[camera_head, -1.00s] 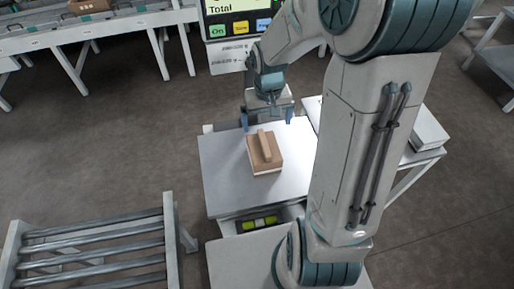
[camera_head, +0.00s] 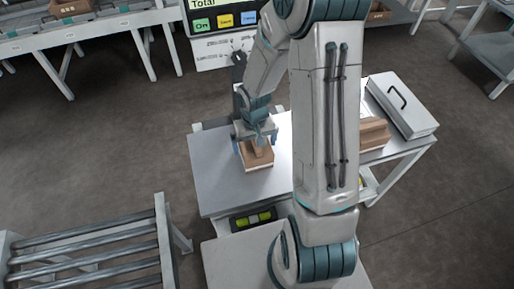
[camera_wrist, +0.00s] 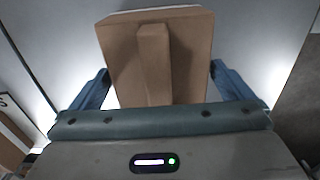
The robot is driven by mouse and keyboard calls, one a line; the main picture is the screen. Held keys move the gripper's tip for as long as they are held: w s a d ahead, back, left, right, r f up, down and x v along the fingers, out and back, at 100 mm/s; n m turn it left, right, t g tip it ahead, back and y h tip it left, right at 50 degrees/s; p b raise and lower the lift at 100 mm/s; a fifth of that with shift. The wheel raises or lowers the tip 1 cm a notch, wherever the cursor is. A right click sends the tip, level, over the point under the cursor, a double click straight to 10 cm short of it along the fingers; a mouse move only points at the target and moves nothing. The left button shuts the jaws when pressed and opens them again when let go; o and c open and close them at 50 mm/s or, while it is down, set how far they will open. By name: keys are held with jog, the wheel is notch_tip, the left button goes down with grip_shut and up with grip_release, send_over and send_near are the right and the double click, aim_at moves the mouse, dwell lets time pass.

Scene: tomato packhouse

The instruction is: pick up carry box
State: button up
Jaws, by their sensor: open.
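The carry box (camera_head: 258,162) is a small brown cardboard box with a raised bar along its top. It sits on the grey top of a scale (camera_head: 215,178). My gripper (camera_head: 256,147) is open just above the box, pointing down. In the wrist view the box (camera_wrist: 184,60) lies ahead, its raised bar (camera_wrist: 154,65) running between my two blue fingers (camera_wrist: 158,88). The fingers are on either side of the box and I cannot tell whether they touch it. Nothing is held.
A side table at right holds another brown box (camera_head: 374,134), partly hidden by my arm, and a grey case with a black handle (camera_head: 401,104). A roller conveyor (camera_head: 95,250) stands at lower left. A display (camera_head: 222,18) rises behind the scale.

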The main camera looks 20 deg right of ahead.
jog(key=shift+f, duration=0.4)
jog(key=c, duration=1.1)
jog(key=shift+o, duration=0.2)
jog(key=shift+r, duration=0.1)
